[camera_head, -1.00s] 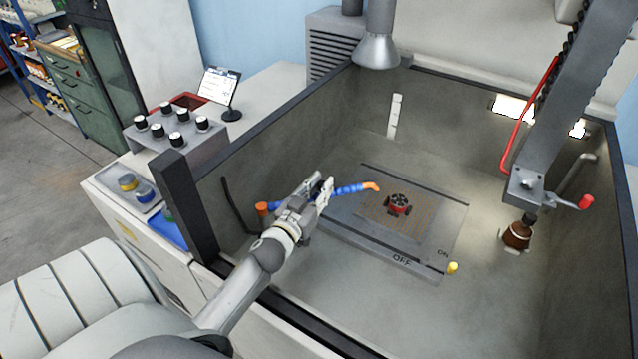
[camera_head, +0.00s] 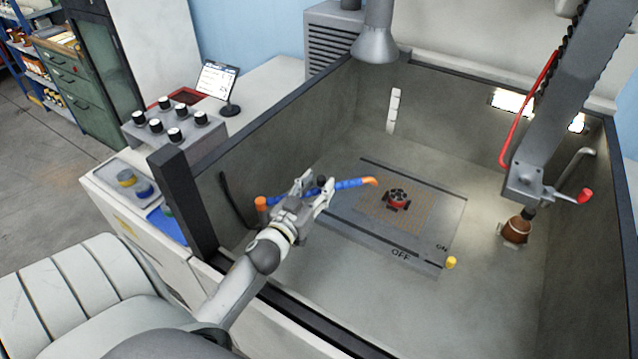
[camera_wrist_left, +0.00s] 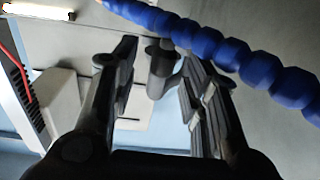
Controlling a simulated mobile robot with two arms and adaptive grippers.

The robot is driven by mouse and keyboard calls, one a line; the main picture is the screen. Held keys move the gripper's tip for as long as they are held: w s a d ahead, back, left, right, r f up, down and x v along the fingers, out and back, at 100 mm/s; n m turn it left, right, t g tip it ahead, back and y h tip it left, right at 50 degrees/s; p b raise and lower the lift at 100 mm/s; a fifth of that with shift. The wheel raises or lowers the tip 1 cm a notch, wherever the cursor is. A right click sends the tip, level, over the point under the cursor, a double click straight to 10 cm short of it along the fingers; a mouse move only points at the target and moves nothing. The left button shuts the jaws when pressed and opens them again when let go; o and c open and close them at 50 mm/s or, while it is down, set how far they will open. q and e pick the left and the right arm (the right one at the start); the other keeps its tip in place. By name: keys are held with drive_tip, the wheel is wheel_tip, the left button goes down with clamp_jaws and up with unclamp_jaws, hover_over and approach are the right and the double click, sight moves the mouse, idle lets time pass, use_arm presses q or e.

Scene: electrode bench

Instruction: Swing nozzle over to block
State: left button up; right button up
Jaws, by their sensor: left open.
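The nozzle is a blue segmented hose (camera_head: 347,184) with an orange tip, reaching right from an orange base (camera_head: 261,203) in the tank. In the left wrist view the hose (camera_wrist_left: 225,55) crosses the upper right, beside the open fingers (camera_wrist_left: 160,95), not clamped. My right gripper is not in view.
The plate (camera_head: 340,225) carries OFF and ON markings and a yellow knob (camera_head: 451,263). The tank's dark front rim (camera_head: 300,317) lies below my arm. Floor around the plate is clear.

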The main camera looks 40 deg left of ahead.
use_arm(q)
drive_tip(key=s+d, duration=0.1)
drive_tip(key=s, duration=0.5)
drive_tip(key=shift+r, duration=0.1)
idle(0.4)
